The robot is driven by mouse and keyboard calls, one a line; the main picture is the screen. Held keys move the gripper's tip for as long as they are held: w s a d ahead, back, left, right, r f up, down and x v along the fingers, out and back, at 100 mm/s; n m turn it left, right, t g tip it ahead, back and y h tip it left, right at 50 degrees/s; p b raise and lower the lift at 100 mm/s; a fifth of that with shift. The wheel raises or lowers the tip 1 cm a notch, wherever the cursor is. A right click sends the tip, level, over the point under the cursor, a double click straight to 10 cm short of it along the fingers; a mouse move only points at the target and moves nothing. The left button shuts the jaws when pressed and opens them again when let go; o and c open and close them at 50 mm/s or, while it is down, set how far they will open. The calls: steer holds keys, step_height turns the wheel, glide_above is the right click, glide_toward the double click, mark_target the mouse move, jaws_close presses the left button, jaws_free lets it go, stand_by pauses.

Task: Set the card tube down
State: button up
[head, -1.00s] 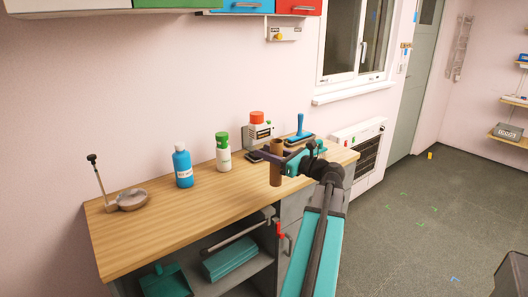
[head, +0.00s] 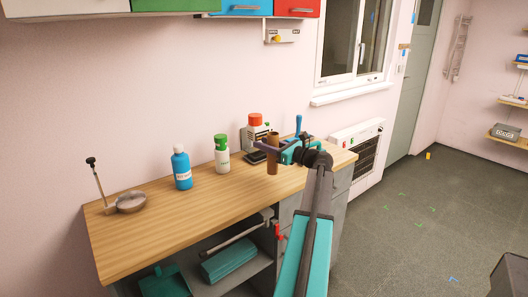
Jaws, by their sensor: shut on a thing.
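The card tube (head: 272,162) is a brown upright cylinder above the right part of the wooden worktop (head: 190,215) in the head view. My gripper (head: 270,150) is shut on the upper part of the tube, reaching in from the right. The tube stands close to vertical. Its lower end shows against the worktop, and I cannot tell whether it touches the wood.
A green-capped white bottle (head: 222,157), a blue bottle (head: 181,168) and a metal pan-like item (head: 130,203) stand along the worktop. A red-topped container (head: 255,130) and a blue-handled tool (head: 298,127) are behind my gripper. The worktop's front middle is clear.

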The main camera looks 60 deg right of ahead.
steer(key=shift+w+d, duration=0.2)
steer(key=shift+d, duration=0.05)
steer(key=shift+w+d+f, duration=0.1)
steer(key=shift+d+f, duration=0.05)
steer(key=shift+f, duration=0.75)
steer(key=shift+w+d+f, duration=0.1)
steer(key=shift+d+f, duration=0.05)
steer(key=shift+f, duration=0.85)
steer(key=o, duration=1)
steer(key=shift+o, duration=0.2)
steer(key=s, duration=1.2)
steer(key=shift+a+b, duration=0.35)
